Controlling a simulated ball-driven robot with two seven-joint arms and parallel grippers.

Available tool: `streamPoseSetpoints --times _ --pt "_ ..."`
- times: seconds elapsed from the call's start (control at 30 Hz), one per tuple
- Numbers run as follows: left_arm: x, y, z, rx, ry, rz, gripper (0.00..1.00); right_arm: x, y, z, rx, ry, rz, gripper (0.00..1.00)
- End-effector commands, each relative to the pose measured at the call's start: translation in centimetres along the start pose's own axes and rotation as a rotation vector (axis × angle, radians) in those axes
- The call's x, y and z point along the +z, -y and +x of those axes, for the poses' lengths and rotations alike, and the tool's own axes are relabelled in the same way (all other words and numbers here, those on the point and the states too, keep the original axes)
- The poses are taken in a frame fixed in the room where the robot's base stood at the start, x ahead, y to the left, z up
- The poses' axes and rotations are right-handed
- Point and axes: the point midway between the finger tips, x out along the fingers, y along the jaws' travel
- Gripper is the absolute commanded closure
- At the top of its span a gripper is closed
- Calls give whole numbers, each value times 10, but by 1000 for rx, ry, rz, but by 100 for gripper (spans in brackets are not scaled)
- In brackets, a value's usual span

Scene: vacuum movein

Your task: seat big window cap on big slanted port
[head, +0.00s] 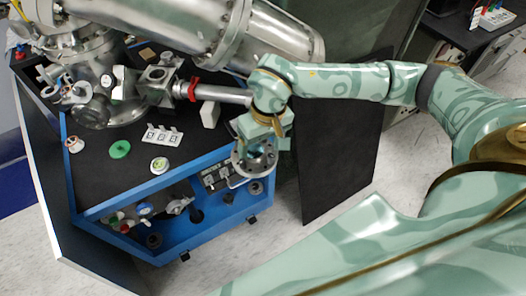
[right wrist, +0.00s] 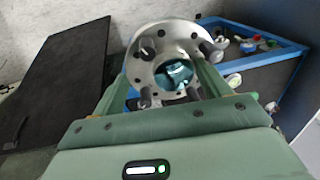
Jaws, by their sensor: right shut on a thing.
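The big window cap (head: 241,168) is a round metal flange ring with bolts around it. My right gripper (head: 262,142) is shut on it and holds it in the air over the front right corner of the blue-framed bench. In the right wrist view the cap (right wrist: 147,73) sits between the two green fingers, with a teal window at its middle. A round metal port (head: 92,110) on the steel chamber shows at the left, well apart from the cap. I cannot tell whether it is the big slanted port. My left gripper is not in view.
The bench top (head: 95,175) holds a white slotted rack (head: 162,135), a green disc (head: 120,149) and a small round gauge (head: 159,165). A steel tube with a red clamp (head: 193,89) runs behind my gripper. A dark panel (head: 340,150) stands to the right.

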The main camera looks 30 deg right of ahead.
Motion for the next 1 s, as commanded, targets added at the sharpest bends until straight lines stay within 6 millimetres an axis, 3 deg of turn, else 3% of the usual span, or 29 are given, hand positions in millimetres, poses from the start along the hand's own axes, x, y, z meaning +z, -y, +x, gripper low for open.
streamPoseSetpoints --times 0.03,0.4,0.6,0.77,1.0 --pt "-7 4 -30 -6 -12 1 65 -3 5 -37 2 -4 -2 49" --pt "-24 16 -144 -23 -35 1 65 -6 20 -162 33 63 2 49" --pt "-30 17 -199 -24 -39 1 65 -9 27 -218 52 97 1 49" --pt "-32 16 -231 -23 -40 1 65 -12 38 -252 74 132 -16 49" --pt "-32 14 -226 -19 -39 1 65 -11 44 -244 106 191 -36 50"
